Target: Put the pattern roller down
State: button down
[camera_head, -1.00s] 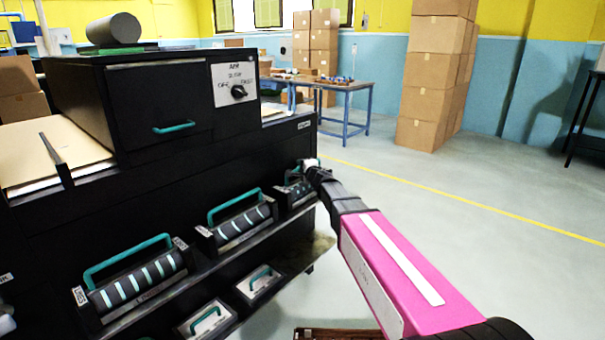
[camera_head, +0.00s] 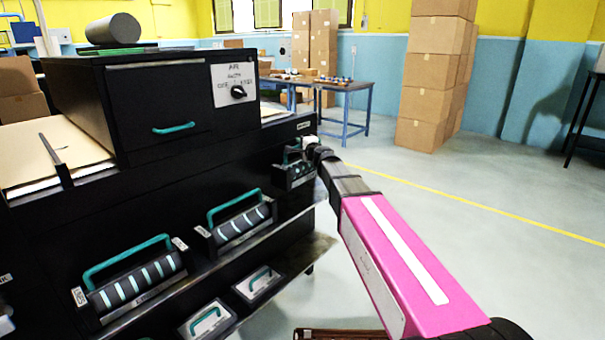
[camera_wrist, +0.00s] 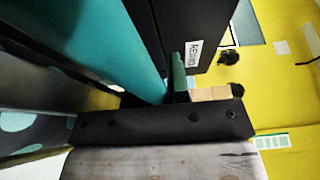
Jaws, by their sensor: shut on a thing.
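My gripper (camera_head: 306,150) is shut on the teal handle of the pattern roller (camera_head: 294,174), at the right end of the black cabinet. The roller is small and dark in the head view, partly hidden by the gripper, and seems to be above the shelf. In the wrist view the teal handle (camera_wrist: 95,40) fills the upper left, and the dark roller with pale spots (camera_wrist: 25,135) shows at lower left. Whether its underside touches anything is hidden.
Two flat teal-handled pieces (camera_head: 208,320) lie below. A grey cylinder (camera_head: 113,30) lies on top. Open floor is at right.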

jog(key=shift+f, duration=4.95)
jog(key=c, duration=1.1)
grip_release()
jog(key=shift+f, duration=0.1)
